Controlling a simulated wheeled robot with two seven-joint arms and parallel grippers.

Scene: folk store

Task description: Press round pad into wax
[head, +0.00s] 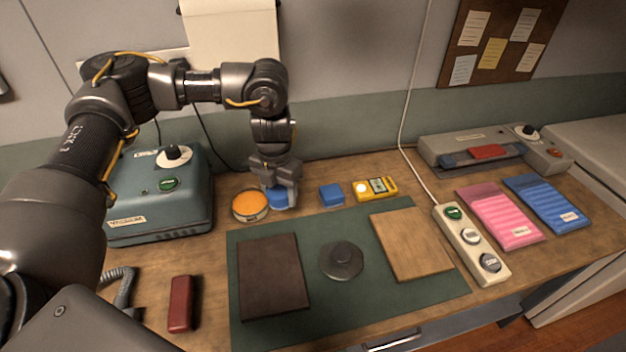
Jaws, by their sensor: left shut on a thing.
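My left gripper (280,184) reaches down at the back of the bench, shut on a blue pad (283,201) that looks round. The gripper hides the pad's upper part. The wax is orange (250,205) in a round open tin, just left of the blue pad. The pad is beside the tin, not over its middle; I cannot tell whether they touch. My right gripper is out of view.
A blue block (330,194) and a yellow meter (376,188) stand right of the gripper. A teal machine (160,195) stands left. A dark panel (272,275) and a tan board (411,243) lie on the mat. A button strip (471,243) lies right.

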